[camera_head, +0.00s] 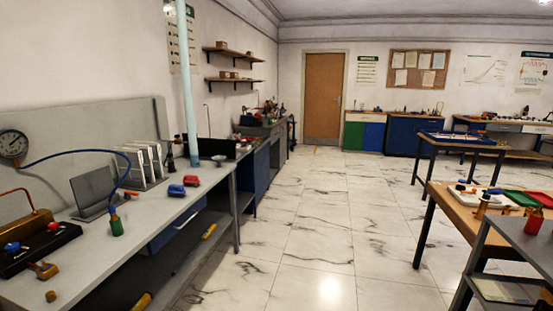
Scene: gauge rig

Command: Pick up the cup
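A small pale, round, cup-like thing (219,161) stands on the left workbench (150,222), towards its far end. It is too small to tell for certain that it is the cup. Two small objects, one red (191,180) and one blue (176,190), lie on the bench nearer to me. Neither of my grippers shows in the head view.
A pale blue pole (187,90) rises behind. A wooden table (465,205) stands right. The marble floor (310,225) between is clear.

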